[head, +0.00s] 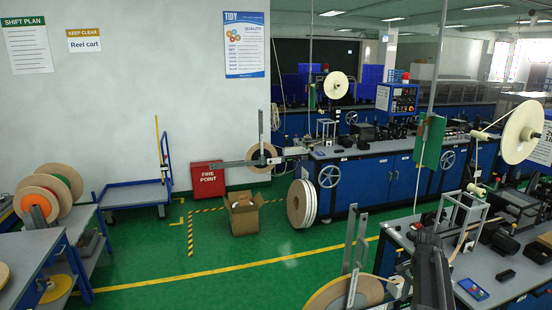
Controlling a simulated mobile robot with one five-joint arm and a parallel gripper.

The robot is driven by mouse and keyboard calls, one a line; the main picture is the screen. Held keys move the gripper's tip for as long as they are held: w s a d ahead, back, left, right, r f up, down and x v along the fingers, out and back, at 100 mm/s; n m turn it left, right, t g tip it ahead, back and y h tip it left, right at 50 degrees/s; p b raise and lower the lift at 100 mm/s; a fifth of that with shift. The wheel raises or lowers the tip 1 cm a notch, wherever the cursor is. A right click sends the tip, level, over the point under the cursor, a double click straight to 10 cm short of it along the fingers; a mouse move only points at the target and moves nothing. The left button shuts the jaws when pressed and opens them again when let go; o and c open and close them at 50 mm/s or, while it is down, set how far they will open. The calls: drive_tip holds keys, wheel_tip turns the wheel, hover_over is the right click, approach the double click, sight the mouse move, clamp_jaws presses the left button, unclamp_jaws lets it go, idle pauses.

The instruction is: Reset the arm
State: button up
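The far tape payoff has a tan reel (257,165) with a long grey arm (230,163) lying nearly level across it, reaching left past the bench end. A narrow grey upright stands above that reel. The near payoff has a tan reel (325,297) at the bottom edge, partly cut off, with grey bars (349,240) standing nearly upright over it. A dark upright shape at the bottom, right of the near reel, looks like part of my arm. I cannot make out its fingertips or whether it holds anything.
An open cardboard box (243,218) and large upright reels (296,204) stand on the green floor by the far bench (372,182). A blue cart (134,194) stands by the wall. A reel rack is at left.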

drive_tip(key=s+a+f+n+b, duration=0.2)
drive_tip(key=s+a+f+n, duration=0.1)
drive_tip(key=a, duration=0.7)
drive_tip(key=s+a+f+n+b, duration=0.3)
drive_tip(key=a+n, duration=0.3)
drive_tip(key=a, duration=0.5)
drive_tip(key=s+a+f+n+b, duration=0.2)
drive_tip(key=s+a+n+b, duration=0.1)
drive_tip(key=a, duration=0.7)
drive_tip(key=shift+s+a+f+n, duration=0.2)
drive_tip(key=shift+s+f+n, duration=0.25)
drive_tip(key=shift+n, duration=0.25)
